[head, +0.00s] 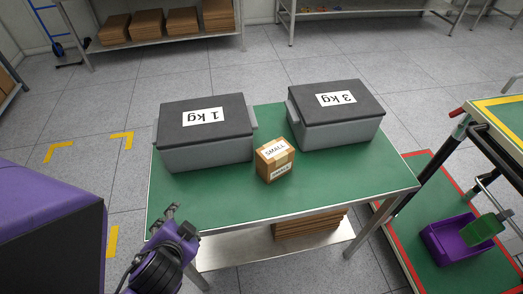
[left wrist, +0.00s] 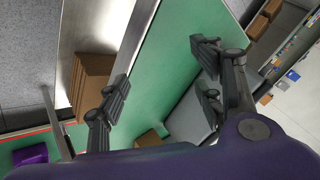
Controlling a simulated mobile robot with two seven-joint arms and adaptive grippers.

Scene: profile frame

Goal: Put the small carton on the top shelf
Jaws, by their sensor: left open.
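The small carton (head: 274,160), a brown box with white "SMALL" labels, stands on the green table top (head: 225,195) between two grey boxes. In the left wrist view a brown corner, probably this carton (left wrist: 150,140), shows at the bottom, partly hidden by my gripper. My left gripper (head: 172,222) is at the table's front left corner, apart from the carton. Its two fingers are spread and empty in the left wrist view (left wrist: 160,72). My right gripper is not in view. I cannot tell which shelf is the top shelf.
Lidded grey boxes marked 1 kg (head: 205,132) and 3 kg (head: 335,114) flank the carton. Flat cardboard (head: 308,223) lies on the table's lower shelf. A trolley with a purple bin (head: 450,240) stands at right. A rack with cartons (head: 165,24) is at back left. The table's front is clear.

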